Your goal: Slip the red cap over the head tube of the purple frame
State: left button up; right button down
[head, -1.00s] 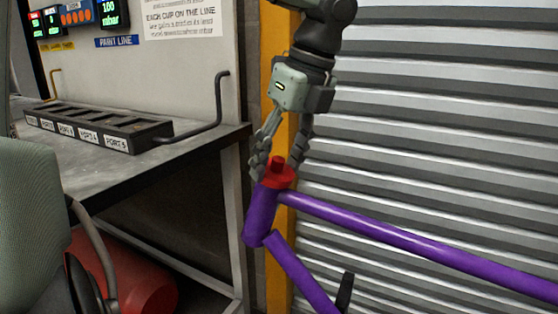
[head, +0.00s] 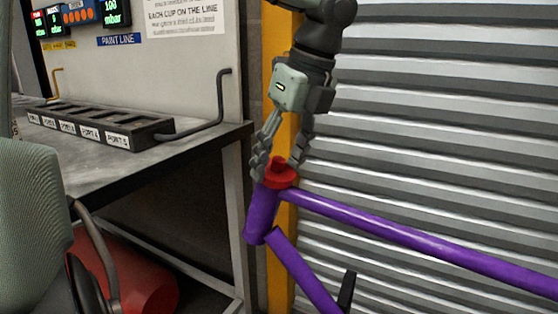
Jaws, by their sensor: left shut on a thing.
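The purple frame (head: 400,239) stands in front of the shutter, with its head tube (head: 260,215) upright and slightly tilted. The red cap (head: 281,175), a wide ring with a narrow knob on top, sits at the top end of the head tube. Its lower edge meets the tube there; how far it reaches over the tube I cannot tell. My left gripper (head: 278,166) comes down from above, with its fingers on either side of the cap, shut on it. My right gripper is not in view.
A grey workbench (head: 190,141) stands left of the frame, carrying a black rack with labelled ports (head: 95,127) and a bent dark bar (head: 218,105). A red cylinder (head: 135,275) lies under the bench. The ribbed shutter (head: 440,120) is close behind the frame.

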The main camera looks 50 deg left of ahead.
pick_arm(q)
jog(key=shift+s+a+f+b, duration=0.1)
jog(key=shift+f+b, duration=0.25)
dwell(0.3)
jog(key=o, duration=0.9)
jog(key=shift+r, duration=0.1)
jog(key=v, duration=1.2)
